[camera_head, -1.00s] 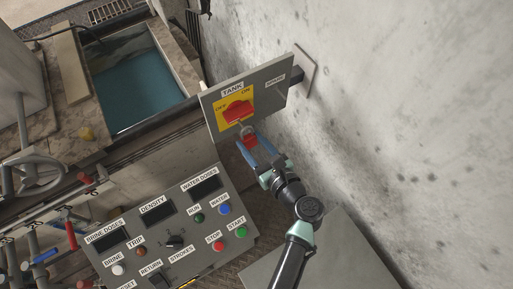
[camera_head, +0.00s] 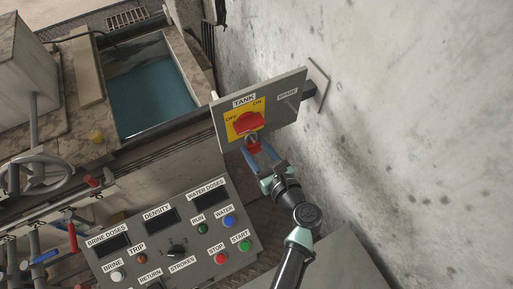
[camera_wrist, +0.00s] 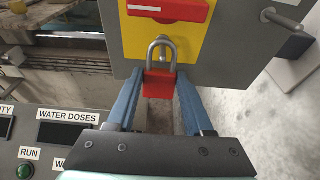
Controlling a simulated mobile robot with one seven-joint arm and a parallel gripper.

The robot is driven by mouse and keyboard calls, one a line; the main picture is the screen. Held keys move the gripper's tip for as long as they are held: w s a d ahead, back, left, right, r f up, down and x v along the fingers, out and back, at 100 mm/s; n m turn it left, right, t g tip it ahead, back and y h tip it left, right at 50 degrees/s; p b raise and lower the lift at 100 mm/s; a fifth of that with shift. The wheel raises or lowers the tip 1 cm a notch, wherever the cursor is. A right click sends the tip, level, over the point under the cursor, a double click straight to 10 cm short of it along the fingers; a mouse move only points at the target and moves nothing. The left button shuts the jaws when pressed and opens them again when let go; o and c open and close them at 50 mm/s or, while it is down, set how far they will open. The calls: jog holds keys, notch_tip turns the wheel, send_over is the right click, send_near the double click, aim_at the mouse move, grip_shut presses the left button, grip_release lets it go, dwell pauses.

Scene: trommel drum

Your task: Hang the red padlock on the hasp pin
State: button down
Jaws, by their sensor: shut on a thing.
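The red padlock (camera_wrist: 160,84) is upright between the blue fingers of my gripper (camera_wrist: 158,92), with its grey shackle on top. It also shows small in the head view (camera_head: 254,148). My gripper is shut on its body. The shackle stands in front of the lower part of the yellow switch plate (camera_wrist: 192,40), below the red rotary handle (camera_wrist: 170,9). A small metal hasp pin (camera_wrist: 162,57) shows inside the shackle loop. I cannot tell whether the shackle is around the pin or only in front of it.
The grey TANK panel (camera_head: 287,112) stands out from the concrete wall (camera_head: 410,110). A second pin (camera_wrist: 282,20) sticks out at its right, by the SPARE label. A control console (camera_head: 185,235) with buttons lies lower left. A water tank (camera_head: 150,85) is behind.

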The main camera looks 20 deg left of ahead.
jog(key=shift+c, duration=1)
grip_release()
